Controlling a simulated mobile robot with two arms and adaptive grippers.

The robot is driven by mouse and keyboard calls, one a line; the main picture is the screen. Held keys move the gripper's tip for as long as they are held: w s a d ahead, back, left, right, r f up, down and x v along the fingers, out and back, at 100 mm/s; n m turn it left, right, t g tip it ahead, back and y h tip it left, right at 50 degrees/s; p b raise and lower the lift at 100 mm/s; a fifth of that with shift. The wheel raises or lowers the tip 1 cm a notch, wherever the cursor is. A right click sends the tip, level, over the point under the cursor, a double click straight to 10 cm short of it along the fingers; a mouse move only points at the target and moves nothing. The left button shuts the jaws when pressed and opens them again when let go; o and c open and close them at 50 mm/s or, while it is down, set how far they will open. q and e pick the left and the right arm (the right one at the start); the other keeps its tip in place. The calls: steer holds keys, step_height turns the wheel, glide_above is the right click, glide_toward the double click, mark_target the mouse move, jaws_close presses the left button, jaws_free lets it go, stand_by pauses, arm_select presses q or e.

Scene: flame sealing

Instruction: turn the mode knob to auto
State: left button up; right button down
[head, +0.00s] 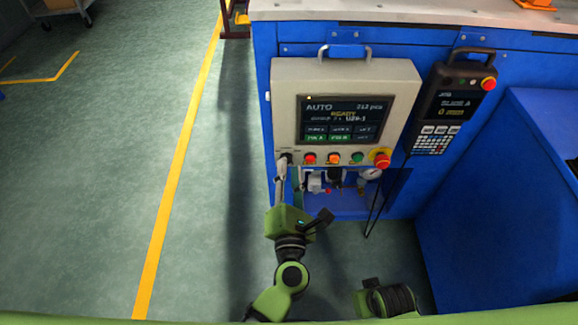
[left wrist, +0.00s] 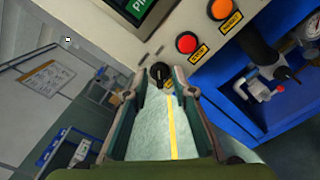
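The control panel (head: 345,108) is a beige box on the blue machine. Its screen (head: 343,120) reads AUTO and READY. The black mode knob (left wrist: 159,72) sits at the panel's lower left, left of the red button. My left gripper (head: 284,164) reaches up to this corner and covers most of the knob in the head view. In the left wrist view its two fingers stand apart, with the knob between the tips and a gap on each side. The knob's pointer direction is too small to read. My right gripper (head: 361,302) is low in the head view; its fingers do not show clearly.
Red, orange and green buttons and a red emergency stop (head: 382,159) line the panel's lower edge. A gauge (head: 370,174) and air fittings sit below. A handheld pendant (head: 452,105) hangs at right.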

arm_select(q)
steer(key=s, duration=1)
steer(key=shift+s, duration=0.1)
